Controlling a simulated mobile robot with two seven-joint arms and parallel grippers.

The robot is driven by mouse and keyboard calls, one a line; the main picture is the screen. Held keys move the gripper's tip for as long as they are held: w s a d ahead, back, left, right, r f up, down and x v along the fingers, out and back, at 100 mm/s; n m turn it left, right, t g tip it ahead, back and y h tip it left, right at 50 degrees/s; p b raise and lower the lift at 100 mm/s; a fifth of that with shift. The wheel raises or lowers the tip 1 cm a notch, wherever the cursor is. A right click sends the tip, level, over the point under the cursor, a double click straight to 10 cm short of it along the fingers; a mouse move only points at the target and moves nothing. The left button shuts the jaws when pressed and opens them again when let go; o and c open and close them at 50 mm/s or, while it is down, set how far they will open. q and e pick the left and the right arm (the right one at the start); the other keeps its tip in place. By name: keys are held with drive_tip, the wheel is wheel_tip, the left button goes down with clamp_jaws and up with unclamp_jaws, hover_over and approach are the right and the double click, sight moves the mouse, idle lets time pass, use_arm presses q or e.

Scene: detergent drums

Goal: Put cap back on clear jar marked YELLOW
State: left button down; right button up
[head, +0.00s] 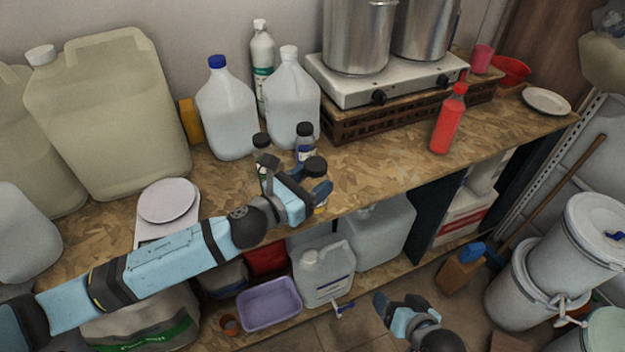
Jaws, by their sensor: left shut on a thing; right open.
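My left gripper (295,183) is over the front of the worktop among small clear jars with dark caps. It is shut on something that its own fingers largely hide. A round black cap (315,166) shows at its fingers; I cannot tell whether it sits on a jar or is apart from it. A bit of yellow (320,208) shows just below the gripper, perhaps a jar's label; no writing is readable. My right gripper (397,312) is open and empty, low in front of the shelf.
Large jugs (228,110) and a white bottle (292,100) stand behind the jars. A white scale (167,203) is at the left. A red bottle (448,120) and a two-burner stove (385,85) are at the right. The worktop between jars and red bottle is clear.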

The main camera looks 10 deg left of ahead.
drive_tip(key=s+d+f+n+t+h, duration=0.1)
drive_tip(key=s+d+f+n, duration=0.1)
drive_tip(key=s+d, duration=0.3)
drive_tip(key=s, duration=0.4)
drive_tip(key=shift+d+f+n+h, duration=0.25)
drive_tip(key=shift+n+h, duration=0.05)
drive_tip(key=shift+h, duration=0.1)
